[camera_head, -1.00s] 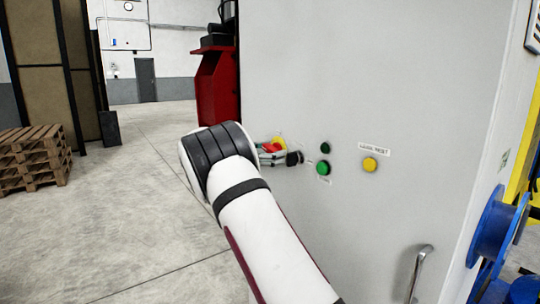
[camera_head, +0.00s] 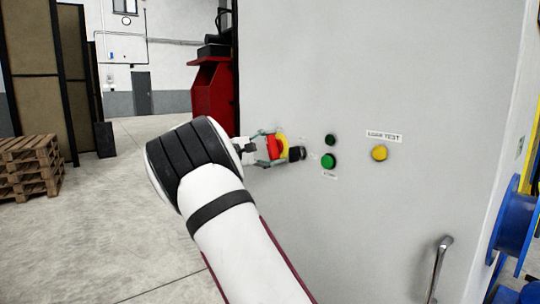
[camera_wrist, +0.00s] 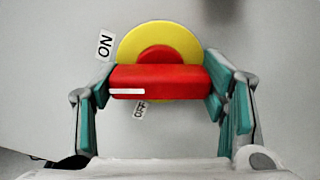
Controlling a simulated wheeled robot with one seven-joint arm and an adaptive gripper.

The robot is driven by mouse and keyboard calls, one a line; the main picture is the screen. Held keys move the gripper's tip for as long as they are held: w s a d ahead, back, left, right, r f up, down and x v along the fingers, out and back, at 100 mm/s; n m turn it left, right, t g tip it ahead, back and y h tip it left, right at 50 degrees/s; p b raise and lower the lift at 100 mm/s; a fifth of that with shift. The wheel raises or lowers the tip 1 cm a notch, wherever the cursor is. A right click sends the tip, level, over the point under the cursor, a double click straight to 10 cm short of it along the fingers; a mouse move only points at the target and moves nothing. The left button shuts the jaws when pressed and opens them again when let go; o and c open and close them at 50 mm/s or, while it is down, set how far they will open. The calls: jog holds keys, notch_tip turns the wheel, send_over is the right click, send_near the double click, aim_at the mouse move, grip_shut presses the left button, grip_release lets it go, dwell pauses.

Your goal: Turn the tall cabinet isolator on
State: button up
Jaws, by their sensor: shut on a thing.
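The isolator has a red handle (camera_wrist: 160,80) on a yellow disc (camera_wrist: 158,45), mounted on the tall cabinet (camera_head: 400,60). In the wrist view the handle lies crosswise, with a white stripe near its left end. An ON label (camera_wrist: 104,46) is at the upper left of the disc. An OFF label (camera_wrist: 140,109) shows below the handle, partly covered by it. My gripper (camera_head: 273,148) is shut on the red handle, its teal finger pads at the handle's two ends. In the head view the handle (camera_head: 271,146) shows between the fingers, left of the buttons.
On the cabinet face are a black knob (camera_head: 297,153), two green buttons (camera_head: 329,160) and a yellow button (camera_head: 379,153) under a LOAD TEST label. A door handle (camera_head: 440,268) is lower right, a blue wheel (camera_head: 508,228) at the right edge. Pallets (camera_head: 30,165) stand left; the floor between is clear.

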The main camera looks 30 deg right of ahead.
jog(key=shift+m+b, duration=1.8)
jog(key=shift+m, duration=0.4)
jog(key=o, duration=1.2)
jog(key=shift+c, duration=0.2)
jog(key=a, duration=1.2)
jog(key=shift+s, duration=0.2)
